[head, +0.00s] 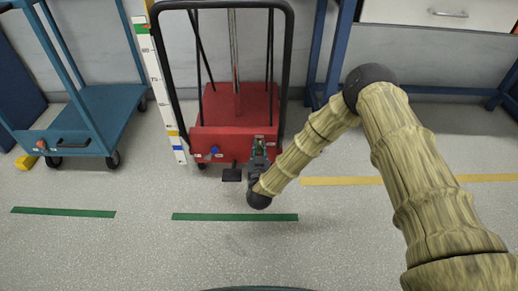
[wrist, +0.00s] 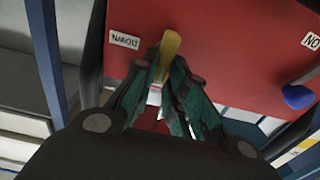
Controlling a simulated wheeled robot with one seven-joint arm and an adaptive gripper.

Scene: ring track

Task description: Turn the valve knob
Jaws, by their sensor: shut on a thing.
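A red trolley box (head: 225,143) stands ahead, with its front face toward me. My gripper (head: 259,146) is at the right part of that front face. In the wrist view my gripper (wrist: 168,82) is shut on a yellow valve knob (wrist: 171,45), a narrow bar that sticks out from the red face (wrist: 225,40) between the fingertips. The knob's base is hidden by the fingers. A blue knob (head: 213,152) sits further left on the same face, apart from my gripper; it also shows at the right of the wrist view (wrist: 298,97).
A black tube frame (head: 291,65) rises around the red box. A black pedal (head: 232,174) sticks out low in front. A blue cart (head: 105,105) stands at the left. The grey floor in front is clear, with green tape (head: 235,217).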

